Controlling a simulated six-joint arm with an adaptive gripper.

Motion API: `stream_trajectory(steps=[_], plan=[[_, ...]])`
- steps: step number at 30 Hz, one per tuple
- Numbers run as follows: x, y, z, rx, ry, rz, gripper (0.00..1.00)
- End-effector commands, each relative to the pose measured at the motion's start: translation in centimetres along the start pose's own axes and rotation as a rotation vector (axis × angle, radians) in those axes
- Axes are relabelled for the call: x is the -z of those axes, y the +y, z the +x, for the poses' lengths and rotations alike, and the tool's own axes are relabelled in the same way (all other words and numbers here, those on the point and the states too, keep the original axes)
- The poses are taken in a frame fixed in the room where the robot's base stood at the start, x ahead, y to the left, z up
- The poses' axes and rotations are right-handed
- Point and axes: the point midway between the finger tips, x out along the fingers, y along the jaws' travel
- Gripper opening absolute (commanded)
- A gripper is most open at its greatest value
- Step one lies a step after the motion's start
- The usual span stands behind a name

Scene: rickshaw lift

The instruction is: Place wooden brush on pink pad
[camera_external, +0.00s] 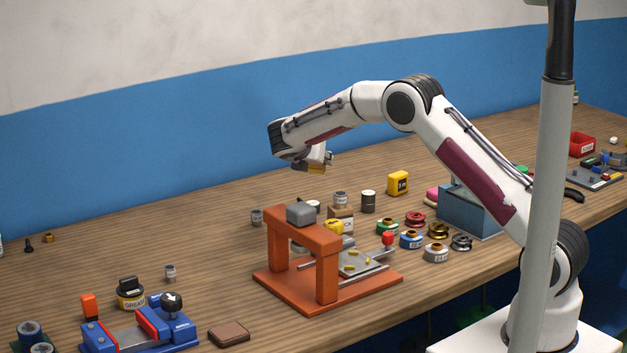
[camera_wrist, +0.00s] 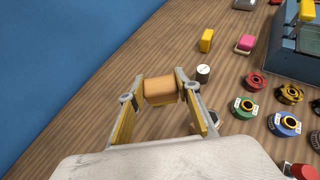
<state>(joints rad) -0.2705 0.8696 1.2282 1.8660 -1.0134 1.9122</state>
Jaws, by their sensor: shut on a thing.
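My gripper (camera_external: 319,160) is raised above the far part of the table, near the blue wall. In the wrist view its fingers are shut on a tan-brown wooden block, the wooden brush (camera_wrist: 160,90), held between the tips. In the external view the brush is small and partly hidden by the fingers. The pink pad (camera_wrist: 245,43) lies on the table at the upper right of the wrist view, well apart from my gripper. In the external view the pink pad (camera_external: 431,196) shows beside the blue-grey box, partly hidden by it.
Several coloured spools (camera_external: 411,239) and an orange press frame (camera_external: 327,262) occupy the front. The table's far left is mostly clear.

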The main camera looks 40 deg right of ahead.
Motion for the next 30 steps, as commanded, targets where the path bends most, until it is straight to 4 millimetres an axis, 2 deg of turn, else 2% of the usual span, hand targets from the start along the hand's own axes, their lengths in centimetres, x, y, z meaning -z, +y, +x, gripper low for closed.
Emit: stream_trajectory(steps=[3,15,24,30], plan=[[-1.7,-2.8,2.9,0.070,0.000,0.038,0.11],[-6.3,-13.1,10.6,0.295,0.001,0.161,0.11],[-8.9,-21.7,15.1,0.461,0.000,0.252,0.11],[-10.0,-26.2,16.9,0.542,-0.001,0.297,0.11]])
